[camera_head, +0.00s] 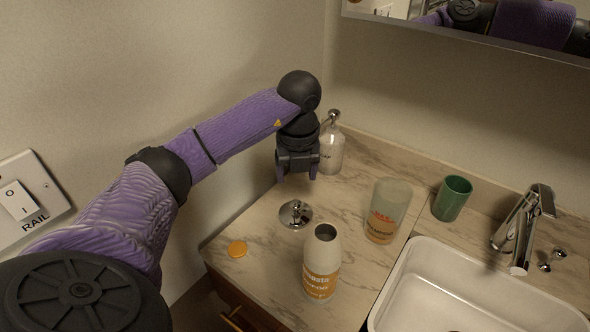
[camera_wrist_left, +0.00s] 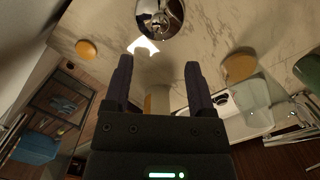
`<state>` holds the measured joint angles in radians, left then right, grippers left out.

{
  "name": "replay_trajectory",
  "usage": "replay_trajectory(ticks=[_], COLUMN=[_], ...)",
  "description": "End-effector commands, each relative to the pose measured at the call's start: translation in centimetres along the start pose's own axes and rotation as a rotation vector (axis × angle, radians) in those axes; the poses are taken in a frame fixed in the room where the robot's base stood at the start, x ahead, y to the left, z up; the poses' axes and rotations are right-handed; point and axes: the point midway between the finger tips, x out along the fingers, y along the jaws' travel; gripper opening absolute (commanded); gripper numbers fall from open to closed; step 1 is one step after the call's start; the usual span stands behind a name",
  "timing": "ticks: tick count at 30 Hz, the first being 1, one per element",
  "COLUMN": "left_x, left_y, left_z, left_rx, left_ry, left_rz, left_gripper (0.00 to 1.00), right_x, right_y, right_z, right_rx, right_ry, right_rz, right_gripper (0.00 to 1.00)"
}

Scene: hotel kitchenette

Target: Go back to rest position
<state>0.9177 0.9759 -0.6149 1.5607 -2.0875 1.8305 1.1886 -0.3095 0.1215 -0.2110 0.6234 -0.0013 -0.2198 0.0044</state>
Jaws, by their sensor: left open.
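My left gripper (camera_head: 297,178) hangs above the marble counter (camera_head: 262,217) near its back left corner, fingers pointing down, with nothing between them. In the left wrist view its two dark fingers (camera_wrist_left: 158,66) are spread apart. A shiny round metal piece (camera_head: 295,214) lies on the counter below and in front of the gripper; it also shows beyond the fingertips in the wrist view (camera_wrist_left: 160,17). A clear pump bottle (camera_head: 331,152) stands just right of the gripper; I cannot tell whether they touch. My right gripper is not in view.
An orange disc (camera_head: 237,249) lies near the counter's left edge. An open-topped bottle (camera_head: 322,268), a translucent tumbler (camera_head: 386,208) and a green cup (camera_head: 452,198) stand to the right, beside the sink (camera_head: 432,262) and faucet (camera_head: 524,230). Walls close in left and behind.

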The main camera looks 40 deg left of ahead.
Motion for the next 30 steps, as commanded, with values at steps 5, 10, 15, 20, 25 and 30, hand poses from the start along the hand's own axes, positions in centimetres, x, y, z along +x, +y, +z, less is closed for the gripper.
replay_trajectory(ticks=[5,10,15,20,25,30], left_x=[-2.4,-2.4,-2.4,-3.0,-7.3,-10.1], left_y=[0.0,0.0,0.0,0.0,0.1,0.1], left_z=[0.0,0.0,0.0,0.0,0.5,0.8], left_rx=[-0.001,-0.001,-0.001,-0.001,-0.002,-0.003], left_ry=[-0.001,0.001,0.001,0.0,-0.009,-0.014], left_rz=[0.0,0.001,0.001,-0.001,-0.012,-0.018], left_gripper=[0.72,0.72,0.72,0.72,0.72,0.72], right_x=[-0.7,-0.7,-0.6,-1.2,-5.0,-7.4], right_y=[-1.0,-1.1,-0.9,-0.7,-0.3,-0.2], right_z=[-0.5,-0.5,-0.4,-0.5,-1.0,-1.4], right_rx=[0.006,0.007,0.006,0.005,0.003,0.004], right_ry=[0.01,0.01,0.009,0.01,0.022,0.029], right_rz=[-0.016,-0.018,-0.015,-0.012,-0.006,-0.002], right_gripper=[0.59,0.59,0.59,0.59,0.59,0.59])
